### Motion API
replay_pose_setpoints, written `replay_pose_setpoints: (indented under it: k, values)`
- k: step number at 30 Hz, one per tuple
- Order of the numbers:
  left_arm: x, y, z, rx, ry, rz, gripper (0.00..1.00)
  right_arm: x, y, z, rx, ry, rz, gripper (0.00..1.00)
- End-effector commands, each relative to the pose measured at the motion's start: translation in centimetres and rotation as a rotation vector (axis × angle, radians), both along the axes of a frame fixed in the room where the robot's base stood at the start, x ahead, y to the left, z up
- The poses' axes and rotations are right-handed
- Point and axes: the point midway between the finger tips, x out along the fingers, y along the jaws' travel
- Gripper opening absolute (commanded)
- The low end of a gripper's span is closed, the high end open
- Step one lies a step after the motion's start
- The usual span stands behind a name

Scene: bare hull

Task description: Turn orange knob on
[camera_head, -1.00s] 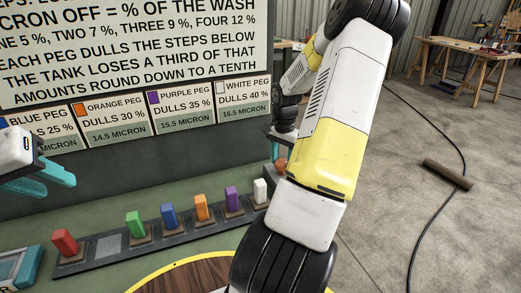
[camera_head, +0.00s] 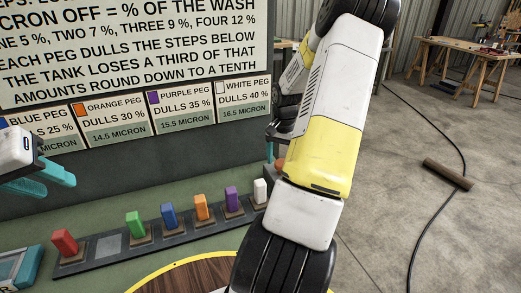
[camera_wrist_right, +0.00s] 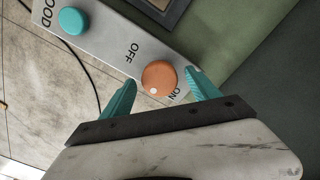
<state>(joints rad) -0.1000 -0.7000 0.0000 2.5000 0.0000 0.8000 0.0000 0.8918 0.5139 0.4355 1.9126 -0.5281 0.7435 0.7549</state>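The orange knob (camera_wrist_right: 158,72) sits on a light grey panel (camera_wrist_right: 105,45) in the right wrist view. It has a white dot on its edge toward my gripper, with OFF lettered at its upper left and ON at its lower right. My right gripper (camera_wrist_right: 160,77) is open, one teal fingertip on each side of the knob, with small gaps in this view; contact cannot be told. In the head view a bit of orange (camera_head: 280,164), apparently the knob, shows beside my right arm, which hides most of that area. My left gripper (camera_head: 50,180) is open and empty at the left edge.
A teal knob (camera_wrist_right: 73,21) labelled with letters ending in OOD is on the same panel. A rack (camera_head: 110,244) of coloured pegs and a round wooden top (camera_head: 185,277) lie in front of a sign board (camera_head: 130,45). A brown roller (camera_head: 448,174) and a cable are on the floor.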

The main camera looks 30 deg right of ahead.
Motion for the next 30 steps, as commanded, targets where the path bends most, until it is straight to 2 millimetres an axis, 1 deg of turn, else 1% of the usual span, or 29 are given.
replay_pose_setpoints:
  k: [8, 11, 18, 21, 25, 30]
  values:
    - [0.0, 0.0, 0.0, 0.000, 0.000, 0.000, 0.36, 0.0, 0.0, 0.2, 0.000, 0.000, -0.002, 0.70]
    - [0.0, 0.0, 0.0, 0.000, 0.000, 0.000, 0.36, 0.0, -0.1, 1.2, -0.002, -0.001, -0.002, 0.70]
    - [0.0, 0.0, 0.0, 0.000, 0.000, 0.000, 0.36, 0.1, 0.0, 5.4, -0.003, -0.003, -0.002, 0.70]
    - [0.0, 0.0, 0.0, 0.000, 0.000, 0.000, 0.36, 0.0, 0.0, 6.7, -0.002, -0.001, -0.001, 0.70]
    - [0.0, 0.0, 0.0, 0.000, 0.000, 0.000, 0.36, 0.0, 0.0, 7.6, -0.001, 0.001, -0.001, 0.70]
    - [0.0, 0.0, 0.0, 0.000, 0.000, 0.000, 0.36, 0.0, 0.0, 7.8, 0.001, 0.001, -0.001, 0.70]
